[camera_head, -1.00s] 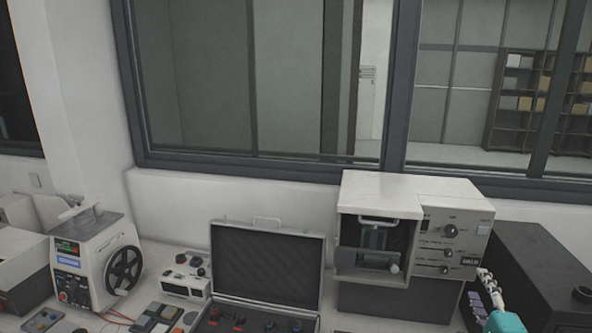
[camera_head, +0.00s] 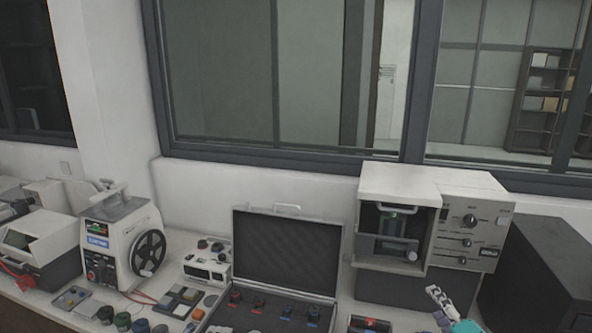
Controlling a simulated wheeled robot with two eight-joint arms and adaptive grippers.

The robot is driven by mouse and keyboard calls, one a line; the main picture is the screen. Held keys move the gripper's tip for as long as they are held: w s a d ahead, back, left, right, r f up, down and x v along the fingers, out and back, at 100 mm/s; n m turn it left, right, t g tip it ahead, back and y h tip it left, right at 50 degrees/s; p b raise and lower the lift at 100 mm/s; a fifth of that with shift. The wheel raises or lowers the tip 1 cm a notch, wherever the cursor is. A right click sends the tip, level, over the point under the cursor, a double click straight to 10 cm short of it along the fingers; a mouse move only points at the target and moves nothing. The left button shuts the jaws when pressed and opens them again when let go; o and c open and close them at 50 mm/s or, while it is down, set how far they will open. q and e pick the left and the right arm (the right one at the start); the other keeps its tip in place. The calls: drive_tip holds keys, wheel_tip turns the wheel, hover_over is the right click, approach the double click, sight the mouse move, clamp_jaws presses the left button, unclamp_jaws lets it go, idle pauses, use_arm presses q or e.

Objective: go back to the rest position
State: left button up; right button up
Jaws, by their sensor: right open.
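The mounting press (camera_head: 399,183), a white boxy machine with an open front bay, stands on the bench right of centre. A clear-fronted unit with a handle sits inside its bay, and knobs line its right panel. My right gripper (camera_head: 438,300) shows at the bottom right, in front of and below the press. Its pale jointed fingers point up and left from a teal body. It looks empty and apart from the press. My left gripper is out of the view.
An open black case (camera_head: 291,250) with small coloured parts lies left of the press. A white machine with a black handwheel (camera_head: 149,252) stands farther left. A dark box (camera_head: 538,262) stands on the right. Small pots and blocks lie at the front left.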

drive_tip(key=s+a+f+n+g+y+b, duration=0.4)
drive_tip(key=a+f+n, duration=0.3)
drive_tip(key=a+f, duration=0.5)
drive_tip(key=s+a+f+n+g+h+b, duration=0.3)
drive_tip(key=s+f+n, duration=0.4)
drive_tip(key=s, duration=0.4)
drive_tip(key=shift+s+a+f+g+h+b, duration=0.4)
drive_tip(key=shift+a+f+g, duration=0.2)
drive_tip(key=shift+g, duration=0.1)
drive_tip(key=shift+w+r, duration=0.1)
